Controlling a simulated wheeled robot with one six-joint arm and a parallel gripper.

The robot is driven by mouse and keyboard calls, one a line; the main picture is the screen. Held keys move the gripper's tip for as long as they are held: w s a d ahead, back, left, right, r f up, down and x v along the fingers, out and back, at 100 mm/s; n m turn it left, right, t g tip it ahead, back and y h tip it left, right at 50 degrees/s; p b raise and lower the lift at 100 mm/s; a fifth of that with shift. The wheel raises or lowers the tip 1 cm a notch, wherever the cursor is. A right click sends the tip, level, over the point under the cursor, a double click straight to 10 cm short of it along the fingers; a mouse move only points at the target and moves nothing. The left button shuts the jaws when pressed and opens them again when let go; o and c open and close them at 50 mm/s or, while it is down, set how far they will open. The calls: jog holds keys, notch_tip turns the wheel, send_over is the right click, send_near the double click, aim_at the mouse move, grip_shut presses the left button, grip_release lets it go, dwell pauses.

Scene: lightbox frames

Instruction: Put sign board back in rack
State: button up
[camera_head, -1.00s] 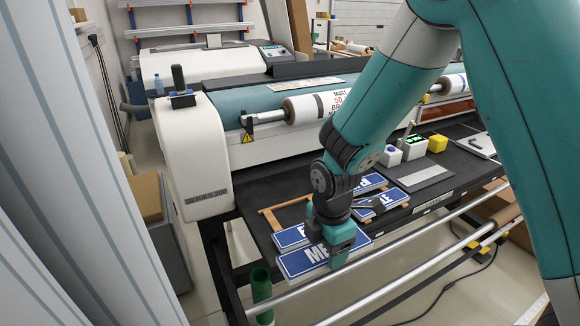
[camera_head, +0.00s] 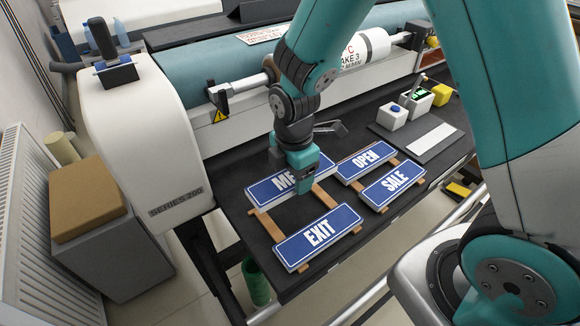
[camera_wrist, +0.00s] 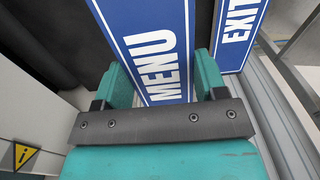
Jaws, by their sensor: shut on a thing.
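The blue and white MENU sign board (camera_head: 270,188) is gripped by my gripper (camera_head: 303,165), which covers its last letters in the head view. In the wrist view the MENU board (camera_wrist: 140,30) lies between the two teal fingers of my gripper (camera_wrist: 162,82). The board is over the back end of the left wooden rack (camera_head: 268,227); I cannot tell whether it touches the rails. The EXIT board (camera_head: 345,219) lies across the front of that rack, with a gap between the two boards. The OPEN board (camera_head: 350,172) and SALE board (camera_head: 376,194) lie on the right wooden rack (camera_head: 408,160).
The racks are on a black table (camera_head: 240,222) in front of a large roller machine (camera_head: 175,130). A green tube (camera_head: 256,285) stands below the table's front edge.

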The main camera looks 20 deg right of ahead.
jog(key=shift+f+b, duration=2.85)
jog(key=shift+f, duration=0.8)
jog(key=o, duration=1.1)
jog(key=shift+r, duration=0.1)
notch_tip(320, 180, up, 17)
jog(key=shift+r, duration=0.15)
jog(key=shift+s, duration=0.1)
jog(key=s+a+r+m+y, duration=0.1)
jog(key=s+m, duration=0.3)
jog(key=s, duration=0.1)
jog(key=s+a+r+m+y, duration=0.1)
jog(key=s+a+m, duration=0.1)
jog(key=s+m, duration=0.2)
jog(key=s+a+r+m+y, duration=0.1)
jog(key=s+m+y, duration=0.1)
jog(key=s+m, duration=0.3)
jog(key=shift+s+a+r, duration=0.15)
jog(key=shift+s+r, duration=0.05)
jog(key=shift+s, duration=0.55)
jog(key=shift+s+a+r, duration=0.15)
jog(key=shift+s+r, duration=0.05)
jog(key=shift+s, duration=0.55)
